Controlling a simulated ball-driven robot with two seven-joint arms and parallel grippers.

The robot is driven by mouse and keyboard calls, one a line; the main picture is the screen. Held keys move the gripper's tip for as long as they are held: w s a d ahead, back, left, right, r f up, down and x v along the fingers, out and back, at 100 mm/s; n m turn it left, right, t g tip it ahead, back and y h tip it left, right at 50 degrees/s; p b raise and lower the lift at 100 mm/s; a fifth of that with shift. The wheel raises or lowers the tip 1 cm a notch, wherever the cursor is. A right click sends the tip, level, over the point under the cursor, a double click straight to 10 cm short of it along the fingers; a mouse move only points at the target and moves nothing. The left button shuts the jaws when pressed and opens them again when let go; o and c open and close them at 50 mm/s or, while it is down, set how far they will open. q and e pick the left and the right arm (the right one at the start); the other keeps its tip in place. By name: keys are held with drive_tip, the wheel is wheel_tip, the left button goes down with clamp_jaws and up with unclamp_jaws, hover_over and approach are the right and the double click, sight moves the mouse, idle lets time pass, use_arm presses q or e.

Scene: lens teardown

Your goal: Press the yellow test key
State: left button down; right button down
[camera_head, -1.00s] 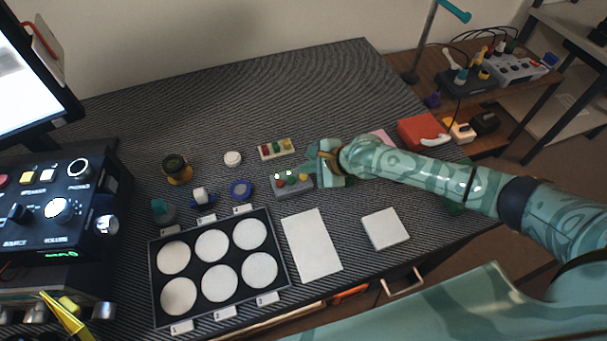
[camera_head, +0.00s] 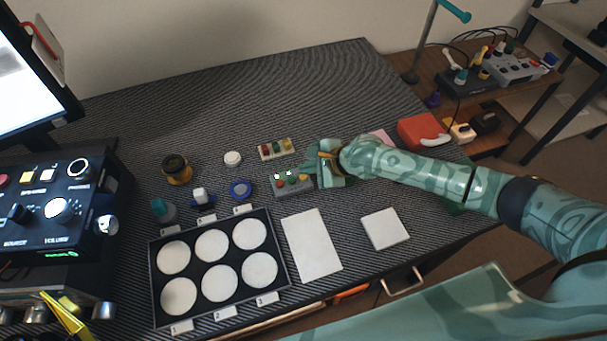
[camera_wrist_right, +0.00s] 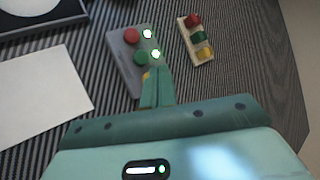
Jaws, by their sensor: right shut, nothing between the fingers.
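A grey key box (camera_head: 282,190) lies on the dark striped mat, with a red key (camera_head: 281,184), a green key (camera_head: 292,180) and a yellow key (camera_head: 303,177) in a row. Two small lamps on it glow white. My right gripper (camera_head: 309,169) is shut and empty, at the box's right end by the yellow key. In the right wrist view the shut fingers (camera_wrist_right: 157,88) cover most of the yellow key (camera_wrist_right: 146,75); contact cannot be told. The grey box (camera_wrist_right: 121,60) shows beyond them. My left gripper is out of view.
A cream block (camera_head: 265,154) with red, green and yellow parts lies just behind the box. A black tray (camera_head: 153,265) with white discs and two white pads (camera_head: 312,246) (camera_head: 386,229) lie in front. The back of the table is clear.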

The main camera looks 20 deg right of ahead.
drive_tip(key=shift+f, duration=0.15)
drive_tip(key=shift+f, duration=0.25)
drive_tip(key=shift+f, duration=0.4)
idle(0.5)
drive_tip(key=shift+r, duration=0.1)
drive_tip(key=shift+r+p, duration=0.75)
drive_tip(key=shift+p, duration=0.25)
drive_tip(key=shift+r, duration=0.1)
wheel_tip(320, 180, up, 5)
drive_tip(key=p, duration=0.5)
